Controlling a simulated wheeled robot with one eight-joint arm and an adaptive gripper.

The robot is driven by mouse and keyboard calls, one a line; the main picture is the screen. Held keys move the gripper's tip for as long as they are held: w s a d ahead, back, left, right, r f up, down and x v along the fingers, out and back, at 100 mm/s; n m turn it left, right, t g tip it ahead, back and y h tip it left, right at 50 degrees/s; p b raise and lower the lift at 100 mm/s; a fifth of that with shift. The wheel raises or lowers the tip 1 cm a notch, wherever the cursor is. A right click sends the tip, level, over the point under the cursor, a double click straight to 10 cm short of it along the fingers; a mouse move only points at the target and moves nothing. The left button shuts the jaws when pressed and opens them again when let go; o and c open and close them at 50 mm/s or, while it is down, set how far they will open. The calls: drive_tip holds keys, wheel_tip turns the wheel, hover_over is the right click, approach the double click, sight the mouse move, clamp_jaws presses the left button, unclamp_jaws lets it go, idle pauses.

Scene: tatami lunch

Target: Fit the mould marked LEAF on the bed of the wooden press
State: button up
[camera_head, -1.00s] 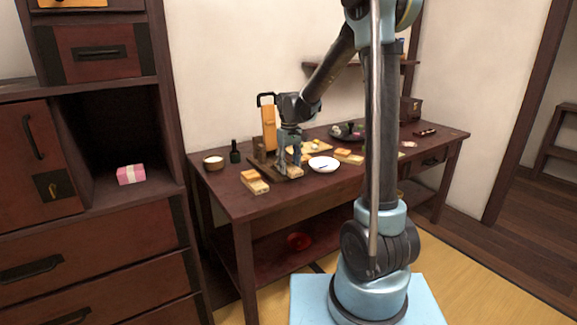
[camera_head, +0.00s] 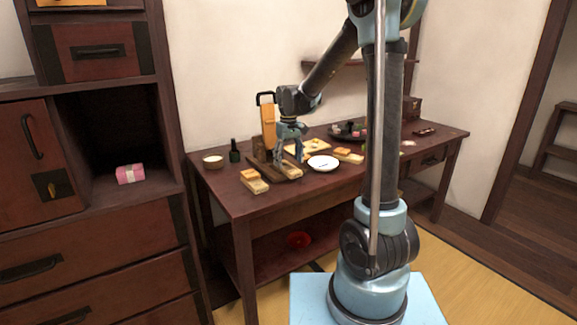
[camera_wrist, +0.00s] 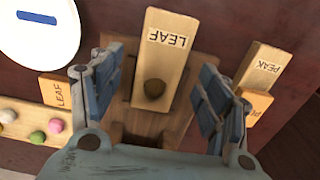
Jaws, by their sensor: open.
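The pale wooden mould marked LEAF (camera_wrist: 168,50) lies between the spread fingers of my gripper (camera_wrist: 157,95) in the wrist view, with a dark round spot near its lower end. My gripper is open and touches neither side of it visibly. The mould lies over the brown bed of the wooden press (camera_wrist: 203,70); its lettered end reaches past the bed's edge. I cannot tell whether it sits flush. In the head view my gripper (camera_head: 288,158) stands over the press, whose upright orange-brown part (camera_head: 268,122) with a black handle rises behind.
A second mould marked PEAK (camera_wrist: 262,66) lies right of the bed, an orange block (camera_wrist: 255,103) by it. A white dish (camera_wrist: 40,35), an orange LEAF block (camera_wrist: 56,90) and a sweets tray (camera_wrist: 20,112) lie left. A dark bottle (camera_head: 234,152) and white bowl (camera_head: 213,162) stand on the table.

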wheel_tip(320, 180, up, 10)
drive_tip(key=shift+f, duration=0.25)
idle(0.3)
drive_tip(key=s+d+f+m+t, duration=0.1)
drive_tip(key=s+d+m, duration=0.2)
drive_tip(key=s+d, duration=1.2)
drive_tip(key=s+d+f+m, duration=0.1)
drive_tip(key=s+d+f, duration=0.2)
drive_tip(key=s+f, duration=0.3)
drive_tip(key=s+d+f+m+t, duration=0.1)
drive_tip(key=s+d+f+m, duration=0.1)
drive_tip(key=s+f, duration=0.4)
drive_tip(key=s+d, duration=0.1)
drive_tip(key=s, duration=0.3)
drive_tip(key=shift+s+f+m, duration=0.15)
drive_tip(key=shift+s+m, duration=0.1)
drive_tip(key=shift+m, duration=0.05)
